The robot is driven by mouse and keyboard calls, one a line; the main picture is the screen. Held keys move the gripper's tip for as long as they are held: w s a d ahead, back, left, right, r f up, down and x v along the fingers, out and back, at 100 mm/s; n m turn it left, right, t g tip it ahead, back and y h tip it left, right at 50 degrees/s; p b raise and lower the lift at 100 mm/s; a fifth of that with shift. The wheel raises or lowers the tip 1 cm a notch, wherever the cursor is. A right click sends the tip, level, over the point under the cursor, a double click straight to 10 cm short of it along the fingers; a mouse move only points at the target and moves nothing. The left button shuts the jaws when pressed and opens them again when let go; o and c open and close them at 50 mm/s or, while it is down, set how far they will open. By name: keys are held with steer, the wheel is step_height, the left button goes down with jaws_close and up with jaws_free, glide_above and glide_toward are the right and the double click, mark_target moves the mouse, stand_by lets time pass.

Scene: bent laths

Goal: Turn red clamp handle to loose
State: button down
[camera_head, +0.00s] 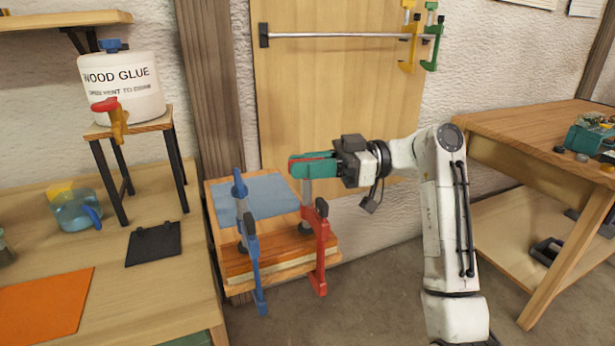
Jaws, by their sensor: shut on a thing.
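The red clamp (319,250) stands upright at the front right of a small wooden stand, its frame over stacked wooden laths (275,257). A grey vertical part of it rises to my gripper. My gripper (312,166), with teal fingers, comes in from the right at the top of this clamp. It is shut on the red clamp handle, of which only a thin red strip shows between the fingers. The rest of the handle is hidden, so its exact angle cannot be told.
A blue clamp (253,262) stands close to the left on the same laths. A blue-grey cloth (270,194) lies behind. A glue jug (120,88) is on a raised stand at left. A wooden workbench (540,135) stands at right, with open floor before it.

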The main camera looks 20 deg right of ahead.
steer(key=shift+n+g+b, duration=0.55)
steer(key=shift+n+g, duration=0.65)
steer(key=shift+g, duration=0.7)
steer(key=c, duration=1.2)
jaws_free()
steer(key=shift+o, duration=0.2)
steer(key=d, duration=1)
steer(key=shift+w+d+b, duration=0.15)
steer(key=shift+d+b, duration=0.2)
